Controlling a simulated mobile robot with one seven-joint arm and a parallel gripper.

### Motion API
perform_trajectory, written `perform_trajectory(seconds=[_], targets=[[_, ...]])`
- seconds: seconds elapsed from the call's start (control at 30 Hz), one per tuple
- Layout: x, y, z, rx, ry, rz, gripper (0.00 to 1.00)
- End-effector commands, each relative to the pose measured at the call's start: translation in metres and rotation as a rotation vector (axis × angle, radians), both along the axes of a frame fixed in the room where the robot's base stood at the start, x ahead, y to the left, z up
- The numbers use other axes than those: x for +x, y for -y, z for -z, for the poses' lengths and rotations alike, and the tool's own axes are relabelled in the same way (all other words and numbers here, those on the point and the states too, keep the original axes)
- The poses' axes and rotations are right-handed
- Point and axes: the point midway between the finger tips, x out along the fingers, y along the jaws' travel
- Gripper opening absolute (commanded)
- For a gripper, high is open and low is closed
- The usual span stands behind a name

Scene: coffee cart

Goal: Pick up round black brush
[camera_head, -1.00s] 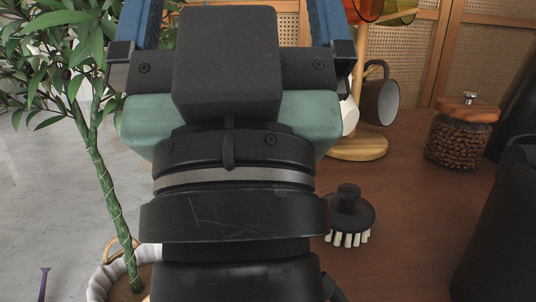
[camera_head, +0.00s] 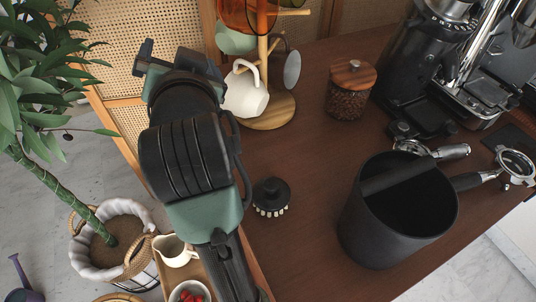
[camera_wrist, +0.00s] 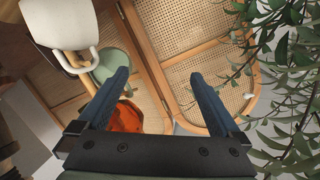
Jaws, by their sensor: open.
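The round black brush (camera_head: 271,197) stands on the brown wooden counter (camera_head: 300,255), its black knob up and its pale bristles down. In the head view it is just right of my arm; it does not show in the wrist view. My gripper's blue fingers (camera_wrist: 158,92) are apart and empty in the wrist view. They point toward the cane panels and the mug stand, away from the brush. In the head view the fingers are mostly hidden behind my wrist.
A mug stand (camera_head: 268,112) with several mugs rises behind the brush, close to my gripper. A coffee bean jar (camera_head: 350,92), a black bin (camera_head: 352,222) and portafilters (camera_head: 441,150) stand to the right. A plant (camera_head: 60,195) is at the left. Counter around the brush is clear.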

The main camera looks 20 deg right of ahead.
Motion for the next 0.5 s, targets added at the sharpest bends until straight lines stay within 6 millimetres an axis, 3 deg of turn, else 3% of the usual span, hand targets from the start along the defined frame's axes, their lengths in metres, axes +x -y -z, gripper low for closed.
perform_trajectory(seconds=[0.03, 0.27, 0.5], targets=[[0.001, 0.004, -0.009, 0.034, -0.056, 0.016, 1.0], [-0.006, 0.021, 0.011, 0.202, -0.315, 0.12, 1.0], [-0.038, 0.037, 0.027, 0.383, -0.6, 0.294, 1.0]])
